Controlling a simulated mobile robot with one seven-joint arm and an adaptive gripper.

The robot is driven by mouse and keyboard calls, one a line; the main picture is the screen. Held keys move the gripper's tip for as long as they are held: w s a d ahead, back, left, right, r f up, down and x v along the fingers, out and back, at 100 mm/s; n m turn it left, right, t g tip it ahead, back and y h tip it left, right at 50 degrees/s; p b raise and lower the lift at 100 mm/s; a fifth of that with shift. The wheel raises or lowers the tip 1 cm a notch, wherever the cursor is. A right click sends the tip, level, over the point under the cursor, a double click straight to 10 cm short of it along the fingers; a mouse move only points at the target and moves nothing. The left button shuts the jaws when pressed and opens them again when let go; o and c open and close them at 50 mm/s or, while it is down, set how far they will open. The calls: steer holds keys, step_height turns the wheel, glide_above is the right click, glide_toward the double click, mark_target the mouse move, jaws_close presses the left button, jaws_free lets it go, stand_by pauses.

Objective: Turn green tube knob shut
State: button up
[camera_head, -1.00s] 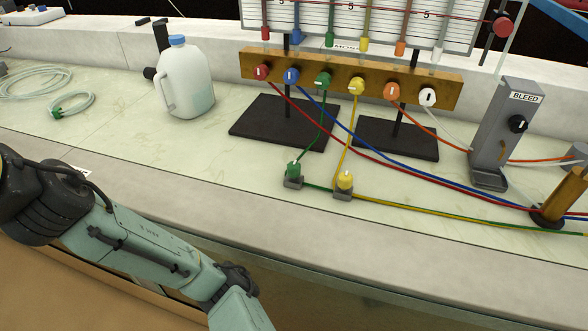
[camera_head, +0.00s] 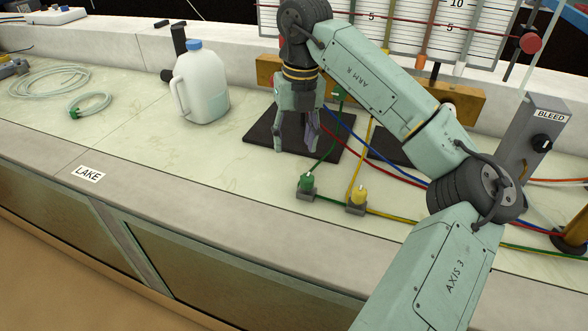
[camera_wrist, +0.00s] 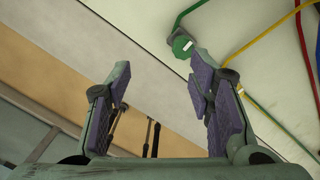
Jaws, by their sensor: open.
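The green tube knob (camera_head: 306,182) sits upright on a small grey block on the bench, with the green tube (camera_head: 325,145) running into it. In the wrist view the knob (camera_wrist: 181,42) shows from above with a white mark, just beyond the tip of the right finger and apart from it. My gripper (camera_head: 296,147) is open and empty, pointing down above the bench, behind and slightly left of the knob in the head view. In the wrist view the fingers of my gripper (camera_wrist: 160,65) stand wide apart. Another green knob (camera_head: 339,93) on the brass bar is partly hidden by my arm.
A yellow knob (camera_head: 358,193) stands close to the right of the green one. Red and blue tubes (camera_head: 372,155) cross behind. A black base plate (camera_head: 258,138) lies under my gripper. A milk jug (camera_head: 203,90) stands left; the bench front near the LAKE label (camera_head: 88,173) is clear.

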mark_target(308, 177)
steer(key=shift+m+h, duration=0.3)
steer(key=shift+h, duration=0.1)
steer(key=d+f, duration=0.1)
steer(key=f, duration=0.2)
steer(key=d+f+p, duration=0.1)
steer(key=f, duration=0.3)
steer(key=d+f+p, duration=0.1)
steer(key=f, duration=0.2)
steer(key=shift+w+f, duration=0.2)
steer(key=shift+f, duration=0.1)
steer(key=shift+c, duration=0.5)
jaws_close()
